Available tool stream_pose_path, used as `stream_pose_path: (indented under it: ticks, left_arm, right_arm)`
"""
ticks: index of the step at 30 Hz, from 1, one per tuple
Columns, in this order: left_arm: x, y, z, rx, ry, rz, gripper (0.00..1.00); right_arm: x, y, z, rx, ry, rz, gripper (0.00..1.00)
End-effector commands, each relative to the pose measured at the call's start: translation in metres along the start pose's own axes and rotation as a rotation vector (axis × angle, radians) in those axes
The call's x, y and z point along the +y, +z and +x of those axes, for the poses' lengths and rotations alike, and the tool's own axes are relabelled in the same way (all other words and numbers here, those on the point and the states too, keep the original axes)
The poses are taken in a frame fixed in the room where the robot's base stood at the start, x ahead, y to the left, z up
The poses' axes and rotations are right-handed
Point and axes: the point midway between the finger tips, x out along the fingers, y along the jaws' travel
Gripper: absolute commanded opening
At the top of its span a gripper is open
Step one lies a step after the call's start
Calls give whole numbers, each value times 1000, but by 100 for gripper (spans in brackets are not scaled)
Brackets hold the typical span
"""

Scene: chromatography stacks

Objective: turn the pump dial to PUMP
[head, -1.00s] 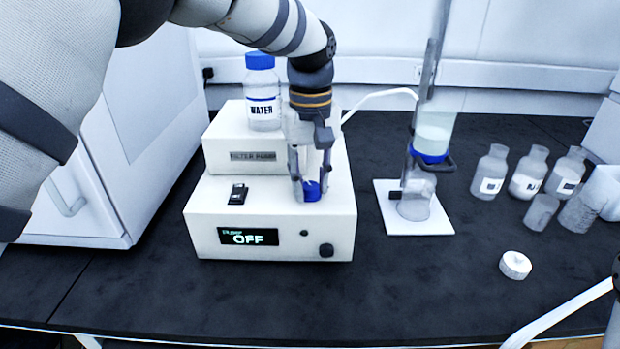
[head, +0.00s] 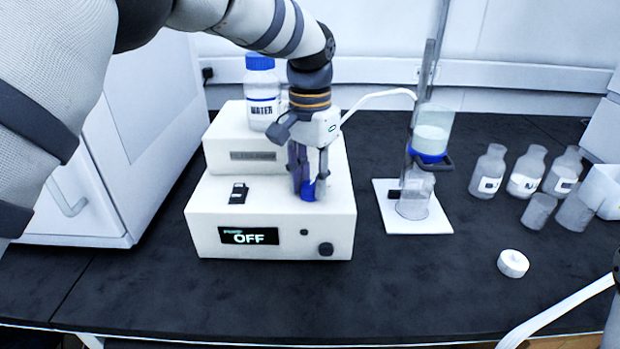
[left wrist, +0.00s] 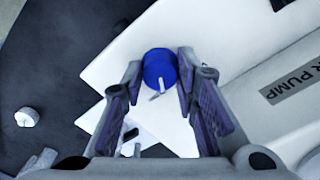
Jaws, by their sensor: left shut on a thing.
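The white pump box (head: 205,215) stands on the dark bench, and its display (head: 249,236) reads OFF. The blue pump dial (head: 308,193) is on its top face near the right side. My left gripper (head: 309,186) points down over the dial and is shut on it. In the left wrist view the dial (left wrist: 160,68) sits between the two fingertips of my left gripper (left wrist: 161,62), with a white pointer mark toward the bottom of the picture. The fingers partly hide the dial in the head view. My right gripper is not in view.
A black rocker switch (head: 238,193) is left of the dial. A water bottle (head: 262,95) stands on the rear step. A glass column on a white-based stand (head: 440,222) is to the right, with several bottles (head: 489,172) beyond. A white cap (head: 513,263) lies on open bench.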

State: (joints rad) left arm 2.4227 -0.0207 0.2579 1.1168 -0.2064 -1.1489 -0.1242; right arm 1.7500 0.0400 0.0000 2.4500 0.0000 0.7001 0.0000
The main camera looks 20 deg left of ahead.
Motion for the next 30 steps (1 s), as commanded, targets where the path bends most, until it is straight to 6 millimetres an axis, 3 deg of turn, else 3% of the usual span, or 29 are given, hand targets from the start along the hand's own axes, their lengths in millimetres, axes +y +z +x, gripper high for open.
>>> stream_pose_path:
  ticks: [15, 30]
  left_arm:
    - [0, 0, -1, 2, -1, 286, 0]
    - [-1, 0, -1, 2, -2, 329, 0]
  right_arm:
    - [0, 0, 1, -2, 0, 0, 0]
    - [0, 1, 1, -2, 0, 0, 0]
